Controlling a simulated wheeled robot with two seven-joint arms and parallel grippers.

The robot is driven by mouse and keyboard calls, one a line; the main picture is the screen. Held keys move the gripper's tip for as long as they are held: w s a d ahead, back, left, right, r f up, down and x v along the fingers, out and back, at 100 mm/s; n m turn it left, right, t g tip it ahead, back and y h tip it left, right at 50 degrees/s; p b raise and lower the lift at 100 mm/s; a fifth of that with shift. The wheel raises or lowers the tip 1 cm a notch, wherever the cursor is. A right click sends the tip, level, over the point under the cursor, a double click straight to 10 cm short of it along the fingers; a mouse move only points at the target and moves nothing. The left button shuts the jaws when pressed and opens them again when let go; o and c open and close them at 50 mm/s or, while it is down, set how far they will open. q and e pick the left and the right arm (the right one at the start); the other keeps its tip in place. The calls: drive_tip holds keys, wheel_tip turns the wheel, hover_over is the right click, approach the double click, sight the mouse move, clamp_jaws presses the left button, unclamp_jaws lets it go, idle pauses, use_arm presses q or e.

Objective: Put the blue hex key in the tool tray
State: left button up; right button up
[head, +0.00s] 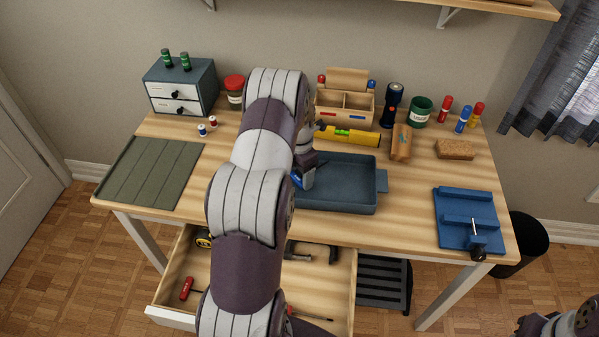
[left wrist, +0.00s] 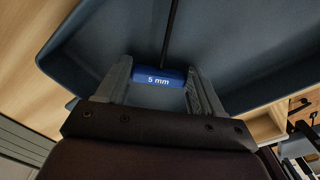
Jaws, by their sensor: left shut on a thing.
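The blue hex key shows in the left wrist view as a blue handle (left wrist: 160,78) marked "5 mm" with a dark shaft pointing away. My left gripper (left wrist: 160,88) is shut on that handle, one finger at each end. In the head view my left arm covers most of the gripper, and a bit of the blue handle (head: 297,180) shows beside it. The blue-grey tool tray (head: 345,187) lies on the desk, and the key is over its left part. The tray (left wrist: 245,45) fills much of the left wrist view. Whether the key touches its floor I cannot tell.
An open drawer (head: 175,270) below holds a red-handled tool (head: 186,288), a tape measure (head: 203,237) and other tools. Behind the tray are a yellow level (head: 348,136) and a wooden organiser (head: 345,105). A green mat (head: 150,172) lies left, a blue fixture (head: 467,218) right.

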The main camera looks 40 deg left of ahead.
use_arm(q)
drive_tip(key=o, duration=1)
drive_tip(key=shift+f, duration=0.15)
drive_tip(key=shift+o, duration=0.2)
drive_tip(key=shift+r, duration=0.35)
wheel_tip(320, 180, up, 12)
drive_tip(key=s+d+r+m, duration=0.1)
drive_tip(key=s+d+m, duration=0.3)
drive_tip(key=d+m, duration=0.95)
drive_tip(key=s+d+m, duration=0.4)
drive_tip(key=s+m, duration=0.2)
drive_tip(key=m, duration=0.4)
drive_tip(key=s+d+m+t, duration=0.1)
drive_tip(key=s+d+m, duration=0.4)
drive_tip(key=m, duration=0.5)
drive_tip(key=shift+s, duration=0.9)
